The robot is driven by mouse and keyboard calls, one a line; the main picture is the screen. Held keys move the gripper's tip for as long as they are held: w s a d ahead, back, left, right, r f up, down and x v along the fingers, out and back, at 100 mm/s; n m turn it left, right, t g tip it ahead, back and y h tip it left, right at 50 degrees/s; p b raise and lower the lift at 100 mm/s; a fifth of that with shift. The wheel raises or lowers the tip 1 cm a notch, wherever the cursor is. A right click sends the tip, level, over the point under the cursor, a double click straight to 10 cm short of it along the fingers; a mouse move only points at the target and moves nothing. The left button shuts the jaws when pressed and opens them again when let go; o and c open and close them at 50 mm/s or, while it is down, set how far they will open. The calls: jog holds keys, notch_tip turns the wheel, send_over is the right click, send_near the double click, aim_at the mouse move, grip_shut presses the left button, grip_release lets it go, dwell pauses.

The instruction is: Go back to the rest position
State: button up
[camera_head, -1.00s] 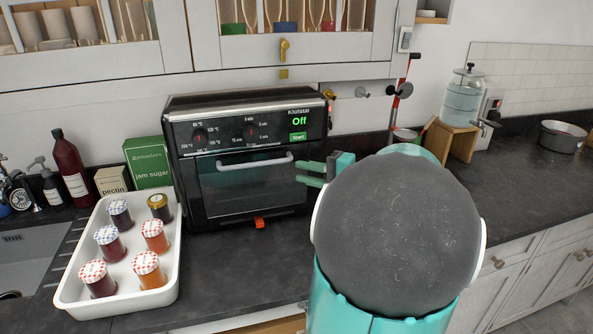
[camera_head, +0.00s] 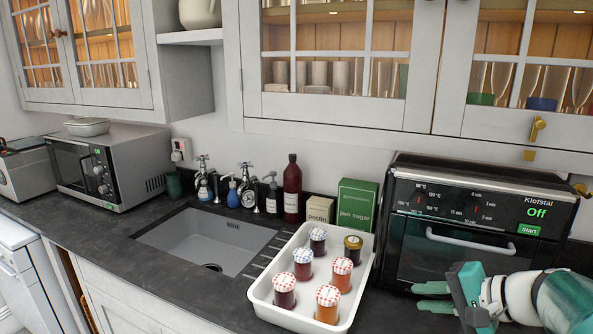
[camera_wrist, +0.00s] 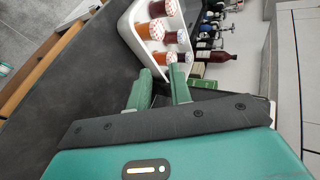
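My gripper (camera_head: 434,297) is at the lower right in the head view, in front of the oven's lower part and right of the jar tray. Its two green fingers are parted with nothing between them. In the wrist view the open fingers (camera_wrist: 161,92) point toward the white tray (camera_wrist: 126,30) and the dark bottle (camera_wrist: 216,56). My forearm runs off the right edge of the head view.
The black oven (camera_head: 460,245) reads "Off" and its door is shut. A white tray (camera_head: 352,312) holds several lidded jars. A sink (camera_head: 195,240), microwave (camera_head: 110,165) and jam sugar box (camera_head: 355,207) stand leftward. Glazed cabinets (camera_head: 335,100) hang above.

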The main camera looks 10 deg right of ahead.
jog(key=s+a+f+n+g+h, duration=0.1)
jog(key=s+a+n+g+h, duration=0.1)
jog(key=a, duration=0.6)
jog(key=s+a+f+n+g+h, duration=0.2)
jog(key=s+a+n+h, duration=0.2)
jog(key=s+a+n, duration=0.3)
jog(key=shift+a+f+n+h, duration=0.25)
jog(key=shift+a+n+h, duration=0.15)
jog(key=shift+a+n, duration=0.6)
jog(key=shift+d, duration=0.25)
